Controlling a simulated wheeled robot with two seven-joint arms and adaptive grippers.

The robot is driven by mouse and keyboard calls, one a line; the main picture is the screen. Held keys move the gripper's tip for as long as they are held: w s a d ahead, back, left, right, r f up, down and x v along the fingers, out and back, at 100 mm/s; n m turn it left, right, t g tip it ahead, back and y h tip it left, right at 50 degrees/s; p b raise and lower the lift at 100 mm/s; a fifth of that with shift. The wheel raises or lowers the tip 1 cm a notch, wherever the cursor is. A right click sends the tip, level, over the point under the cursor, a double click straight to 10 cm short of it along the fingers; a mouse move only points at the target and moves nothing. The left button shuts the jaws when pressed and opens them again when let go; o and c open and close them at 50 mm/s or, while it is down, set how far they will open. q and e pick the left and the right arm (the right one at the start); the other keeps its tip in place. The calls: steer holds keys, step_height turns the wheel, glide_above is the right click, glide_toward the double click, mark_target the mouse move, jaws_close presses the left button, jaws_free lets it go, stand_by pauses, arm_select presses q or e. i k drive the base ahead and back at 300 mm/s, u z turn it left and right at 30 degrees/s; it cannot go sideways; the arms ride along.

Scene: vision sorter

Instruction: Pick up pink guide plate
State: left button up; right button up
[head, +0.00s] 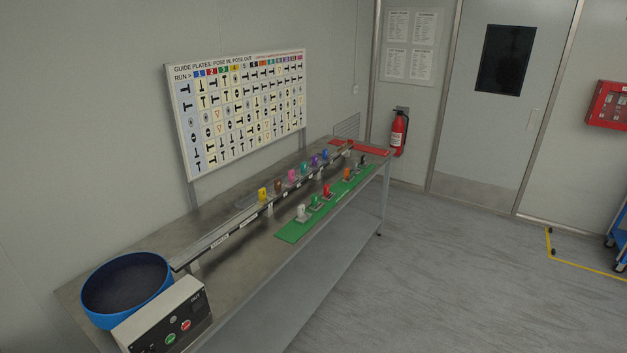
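The pink guide plate (292,175) stands upright in the row along the metal track on the workbench. A brown plate (278,186) is beside it on the near side and a teal plate (304,168) on the far side. It looks small from here, and its lower part is hard to make out. Neither of my grippers is in view.
The workbench (225,258) also holds a yellow plate (262,194), a green mat (292,233) with several plates, a red mat (372,149), a blue bowl (165,290) and a control box (195,309).

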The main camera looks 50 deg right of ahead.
mark_target(293, 180)
steer(key=z, duration=1.65)
steer(key=i, duration=0.5)
steer(key=z, duration=0.65)
steer(key=i, duration=1.95)
steer(key=z, duration=0.05)
